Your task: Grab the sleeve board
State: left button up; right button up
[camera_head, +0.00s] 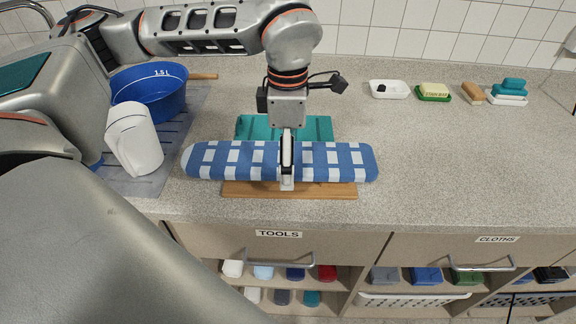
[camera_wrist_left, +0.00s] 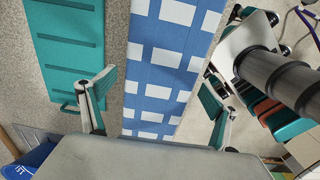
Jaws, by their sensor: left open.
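The sleeve board (camera_head: 222,160) is a long padded board in a blue and white checked cover, lying lengthwise from left to right above a wooden base (camera_head: 325,190) near the counter's front edge. My left gripper (camera_head: 287,163) points down over its middle. In the left wrist view the open fingers of the gripper (camera_wrist_left: 158,88) are spread to either side of the checked board (camera_wrist_left: 170,62). One finger is on the tray side, the other on the front side. Whether they touch the cover cannot be told. My right gripper is not in view.
A teal ridged tray (camera_head: 313,126) lies just behind the board. A white jug (camera_head: 134,140) and a blue basin (camera_head: 150,100) stand at left. Soap dishes (camera_head: 390,90) and brushes (camera_head: 472,93) line the back right. The right counter is clear. Drawers (camera_head: 310,250) are below.

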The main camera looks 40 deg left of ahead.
pick_arm(q)
jog(key=shift+f, duration=0.2)
jog(key=c, duration=1.7)
jog(key=shift+c, duration=0.3)
jog(key=shift+r, duration=0.15)
